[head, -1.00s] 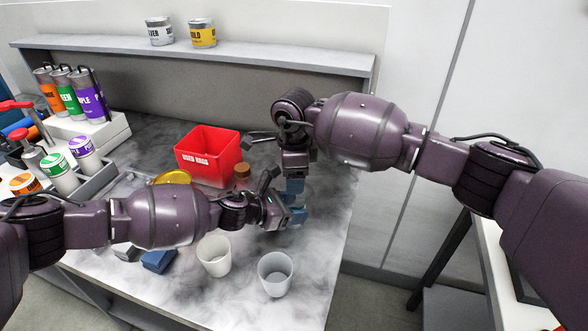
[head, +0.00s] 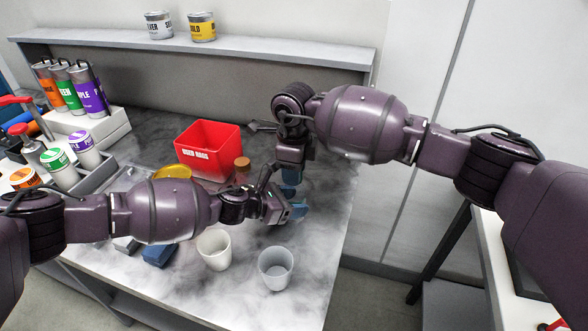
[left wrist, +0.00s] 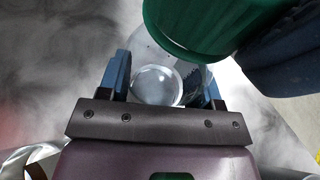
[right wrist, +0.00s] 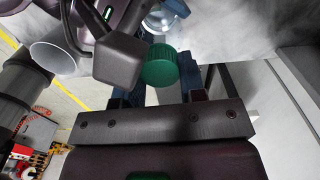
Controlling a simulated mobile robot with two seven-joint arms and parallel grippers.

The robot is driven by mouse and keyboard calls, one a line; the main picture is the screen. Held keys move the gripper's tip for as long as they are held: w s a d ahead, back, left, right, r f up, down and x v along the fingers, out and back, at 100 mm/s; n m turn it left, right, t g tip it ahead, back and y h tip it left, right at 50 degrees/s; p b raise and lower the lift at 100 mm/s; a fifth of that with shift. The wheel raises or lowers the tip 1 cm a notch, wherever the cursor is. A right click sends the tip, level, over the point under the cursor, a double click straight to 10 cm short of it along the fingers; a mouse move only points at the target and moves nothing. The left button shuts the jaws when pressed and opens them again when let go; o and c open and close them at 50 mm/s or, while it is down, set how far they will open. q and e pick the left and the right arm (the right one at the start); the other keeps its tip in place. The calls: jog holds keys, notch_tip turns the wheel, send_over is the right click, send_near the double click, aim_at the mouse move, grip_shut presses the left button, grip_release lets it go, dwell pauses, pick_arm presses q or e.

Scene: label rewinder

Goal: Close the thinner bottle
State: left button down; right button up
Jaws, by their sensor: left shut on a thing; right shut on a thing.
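My left gripper (head: 293,212) is shut on a clear bottle (left wrist: 157,86), whose round mouth shows uncapped between the blue fingers in the left wrist view. The bottle also shows in the right wrist view (right wrist: 163,19); in the head view the grippers largely hide it. My right gripper (head: 290,178) is shut on a green ribbed cap (right wrist: 160,68). The cap also shows in the left wrist view (left wrist: 190,25), close to the bottle mouth but not seated on it. The exact gap between them is hard to tell.
Two empty cups, white (head: 214,250) and translucent (head: 276,268), stand near the front edge. A red used-rags bin (head: 208,150) and a cork-topped jar (head: 242,165) stand behind the grippers. Coloured cans (head: 72,88) and small bottles fill the left side.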

jog(key=shift+m, duration=1.3)
jog(key=o, duration=1)
jog(key=shift+r, duration=2.25)
jog(key=shift+c, duration=0.3)
